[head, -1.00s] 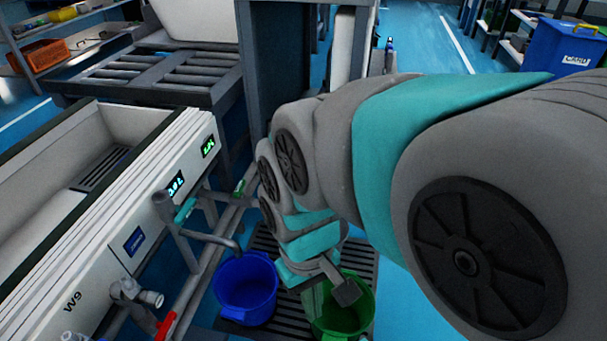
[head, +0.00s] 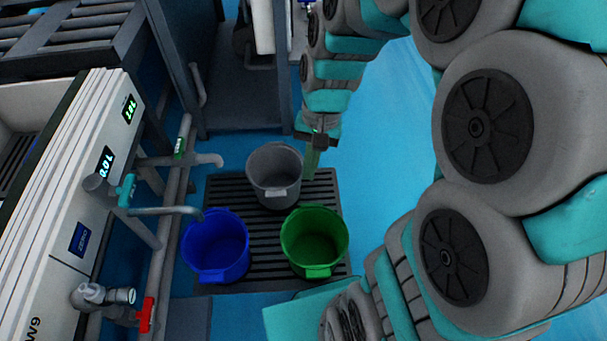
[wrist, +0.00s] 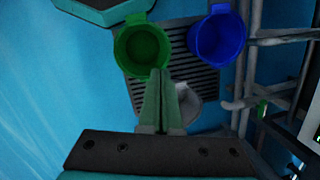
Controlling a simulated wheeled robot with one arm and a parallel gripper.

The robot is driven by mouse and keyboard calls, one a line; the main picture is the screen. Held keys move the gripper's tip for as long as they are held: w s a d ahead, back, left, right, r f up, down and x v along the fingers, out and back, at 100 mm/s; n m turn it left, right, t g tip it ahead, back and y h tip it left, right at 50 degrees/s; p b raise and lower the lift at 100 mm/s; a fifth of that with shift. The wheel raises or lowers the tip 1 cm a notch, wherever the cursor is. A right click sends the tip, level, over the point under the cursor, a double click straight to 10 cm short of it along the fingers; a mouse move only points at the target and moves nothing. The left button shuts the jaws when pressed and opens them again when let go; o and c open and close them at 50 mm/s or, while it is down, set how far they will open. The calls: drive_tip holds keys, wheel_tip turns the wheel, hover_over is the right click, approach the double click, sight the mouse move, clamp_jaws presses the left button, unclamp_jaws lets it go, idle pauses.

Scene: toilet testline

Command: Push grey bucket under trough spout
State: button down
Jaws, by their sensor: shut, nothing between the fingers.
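The grey bucket (head: 275,190) stands upright at the far end of the slatted black mat (head: 252,240). A grey trough spout (head: 208,160) ends to its left, and the bucket is not under it. My gripper (head: 310,176) is shut and empty, pointing down beside the bucket's right side; I cannot tell whether they touch. In the wrist view the green fingers (wrist: 160,76) are together and partly hide the grey bucket (wrist: 188,104).
A blue bucket (head: 217,250) stands under a second bent spout (head: 170,210), and a green bucket (head: 313,240) stands to its right. The white trough (head: 75,200) with pipes bounds the left. Blue floor (head: 375,150) right of the mat is clear.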

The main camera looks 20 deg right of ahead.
drive_tip(key=w+d+f+m+y+b, duration=0.1)
drive_tip(key=w+d+f+m+y, duration=0.15)
drive_tip(key=w+f+m, duration=0.85)
drive_tip(key=w+d+f+m+t+b, duration=0.1)
drive_tip(key=w+d+f, duration=0.25)
drive_tip(key=f, duration=0.45)
drive_tip(key=w+d+f+m+h, duration=0.1)
drive_tip(key=w+d+f+m, duration=0.15)
drive_tip(key=w+f, duration=0.4)
drive_tip(key=w+d+f+m+t+b, duration=0.15)
drive_tip(key=d+f, duration=0.25)
drive_tip(key=f, duration=0.6)
drive_tip(key=shift+n+g, duration=0.25)
drive_tip(key=shift+n, duration=0.15)
drive_tip(key=x, duration=0.9)
drive_tip(key=shift+w+d, duration=0.15)
drive_tip(key=shift+w, duration=0.2)
drive_tip(key=a, duration=0.3)
drive_tip(key=shift+w+f, duration=0.15)
drive_tip(key=shift+w, duration=0.2)
drive_tip(key=shift+w+a, duration=0.1)
drive_tip(key=shift+a, duration=0.4)
